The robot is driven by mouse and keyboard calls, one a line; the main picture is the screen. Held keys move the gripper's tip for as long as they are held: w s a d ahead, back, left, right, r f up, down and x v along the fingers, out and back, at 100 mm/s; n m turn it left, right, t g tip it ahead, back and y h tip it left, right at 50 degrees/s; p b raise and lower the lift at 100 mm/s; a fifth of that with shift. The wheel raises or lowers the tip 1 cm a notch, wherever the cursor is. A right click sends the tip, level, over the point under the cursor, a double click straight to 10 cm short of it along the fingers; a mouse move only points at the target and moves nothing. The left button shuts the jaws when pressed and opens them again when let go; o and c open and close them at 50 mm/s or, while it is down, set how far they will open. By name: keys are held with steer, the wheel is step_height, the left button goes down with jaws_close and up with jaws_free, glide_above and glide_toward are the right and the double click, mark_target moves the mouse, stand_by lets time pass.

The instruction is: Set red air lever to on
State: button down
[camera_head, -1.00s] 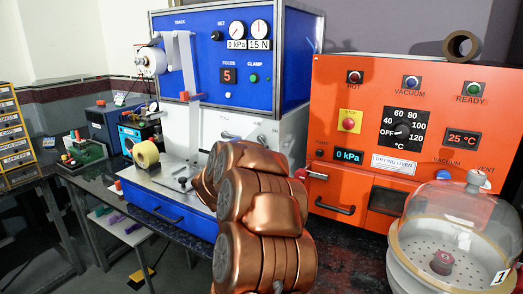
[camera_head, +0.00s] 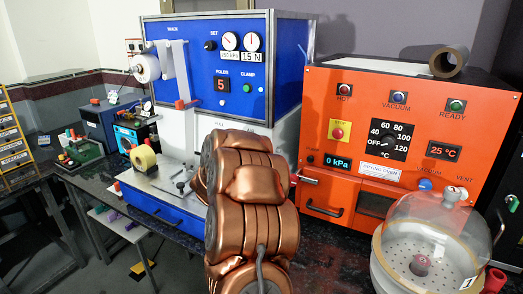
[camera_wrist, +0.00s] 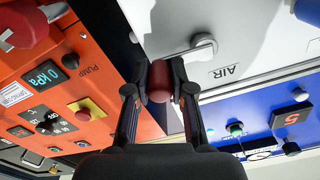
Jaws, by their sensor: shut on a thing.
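The red air lever's knob (camera_wrist: 158,82) is between the two fingers of my gripper (camera_wrist: 159,84) in the wrist view, and the fingers are shut on it. A metal lever arm (camera_wrist: 190,52) runs from the knob to a round pivot beside the word AIR on the white panel (camera_wrist: 235,35). In the head view my copper-coloured arm hides the lever and gripper. The left gauge (camera_head: 229,41) on the blue machine (camera_head: 200,75) has a small readout that looks like 250 kPa.
The orange drying oven (camera_head: 330,100) stands close to the right of the white panel. A glass dome (camera_head: 435,235) is at the front right. A brown ring (camera_head: 449,62) lies on top of the oven.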

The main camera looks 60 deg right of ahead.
steer(key=shift+r+n, duration=0.15)
steer(key=shift+n, duration=0.15)
stand_by(0.4)
steer(key=c, duration=1)
jaws_free()
steer(key=a, duration=1.2)
steer(key=shift+s, duration=0.25)
steer(key=shift+w, duration=0.1)
